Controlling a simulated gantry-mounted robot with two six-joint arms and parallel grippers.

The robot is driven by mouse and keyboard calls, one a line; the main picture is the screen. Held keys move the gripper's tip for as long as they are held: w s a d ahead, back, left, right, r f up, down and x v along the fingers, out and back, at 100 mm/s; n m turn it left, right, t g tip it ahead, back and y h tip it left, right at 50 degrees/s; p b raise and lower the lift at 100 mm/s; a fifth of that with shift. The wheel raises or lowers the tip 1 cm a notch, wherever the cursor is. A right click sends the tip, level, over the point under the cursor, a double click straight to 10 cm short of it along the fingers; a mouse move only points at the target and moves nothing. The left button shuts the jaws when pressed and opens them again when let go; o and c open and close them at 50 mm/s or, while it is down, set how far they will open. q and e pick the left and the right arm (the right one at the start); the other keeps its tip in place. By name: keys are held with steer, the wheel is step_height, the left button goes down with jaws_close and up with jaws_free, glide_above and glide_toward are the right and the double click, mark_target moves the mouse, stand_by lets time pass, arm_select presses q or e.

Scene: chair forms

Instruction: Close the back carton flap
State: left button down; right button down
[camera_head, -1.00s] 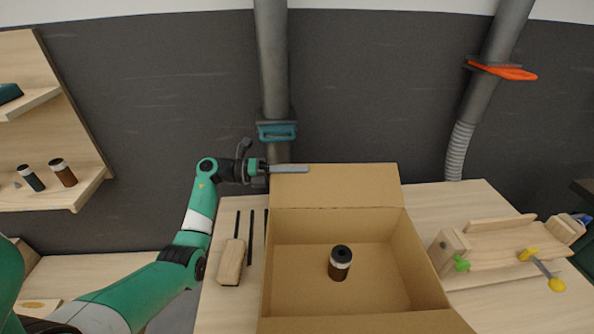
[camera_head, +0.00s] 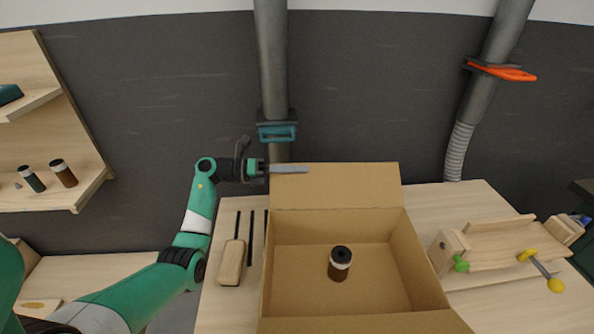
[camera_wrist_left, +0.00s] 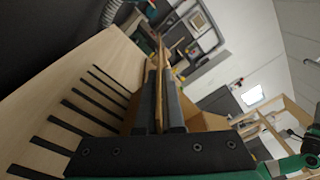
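The open cardboard carton (camera_head: 430,292) stands on the table. Its back flap (camera_head: 345,187) stands up from the rear edge. My left gripper (camera_head: 290,169) is at the top left corner of this flap, with one finger across its front face. In the left wrist view the two dark fingers (camera_wrist_left: 160,100) lie close on either side of the thin brown flap edge (camera_wrist_left: 160,58) and look shut on it. A dark-capped brown bottle (camera_head: 340,263) stands inside the carton. My right gripper is not in view.
A wooden block-shaped brush (camera_head: 231,263) and dark strips (camera_head: 250,238) lie left of the carton. A wooden jig (camera_head: 490,243) with yellow and green knobs stands to the right. A grey pipe (camera_head: 272,70) with a teal handle rises behind the flap.

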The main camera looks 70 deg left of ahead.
arm_select(q)
steer(key=d+r+m, duration=0.1)
steer(key=r+m, duration=0.1)
steer(key=shift+s+d+m, duration=0.3)
steer(key=shift+d+m, duration=0.05)
steer(key=shift+m, duration=0.05)
steer(key=shift+s+d+r+m, duration=0.25)
steer(key=shift+d+m, duration=0.25)
steer(key=shift+m, duration=0.25)
steer(key=shift+s+d+r+m, duration=0.15)
steer(key=shift+d+r+m, duration=0.25)
steer(key=shift+m, duration=0.35)
steer(key=shift+f, duration=0.1)
steer(key=c, duration=1)
jaws_free()
steer(key=shift+c, duration=0.2)
steer(key=p+v, duration=0.1)
steer(key=v, duration=1)
steer(key=shift+s, duration=0.25)
